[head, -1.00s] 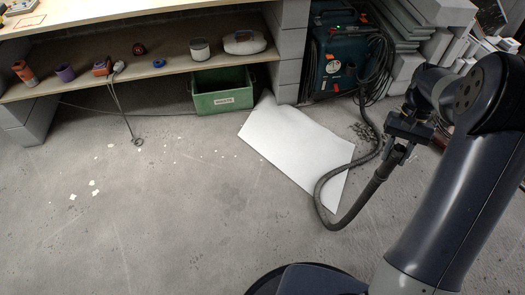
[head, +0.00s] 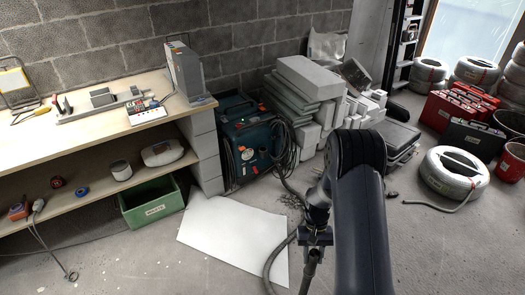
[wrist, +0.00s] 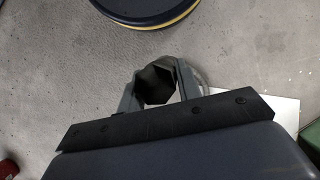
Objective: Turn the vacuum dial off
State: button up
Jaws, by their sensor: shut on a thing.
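The vacuum (head: 238,168) is a dark teal machine on the floor beside the bench, with a hose coiled on its right side. A pale round dial (head: 246,154) shows on its front; its setting is too small to read. My gripper (head: 314,243) is in front of the vacuum and to its right, apart from the dial. It is shut on the dark vacuum hose (head: 272,262), which hangs below it and loops toward the vacuum. In the wrist view the dark hose end (wrist: 157,84) sits between the jaws.
A white sheet (head: 225,232) lies on the floor before the vacuum. A green crate (head: 152,204) stands under the bench (head: 100,125). Grey blocks (head: 310,85) are stacked behind right.

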aim_at(264, 155)
jog(key=i+l+u, duration=0.4)
jog(key=i, duration=0.65)
jog(key=i+l+u, duration=0.35)
jog(key=i+l, duration=0.4)
jog(key=i, duration=0.2)
jog(key=i+l+u, duration=0.4)
jog(key=i+l, duration=0.5)
jog(key=l, duration=0.1)
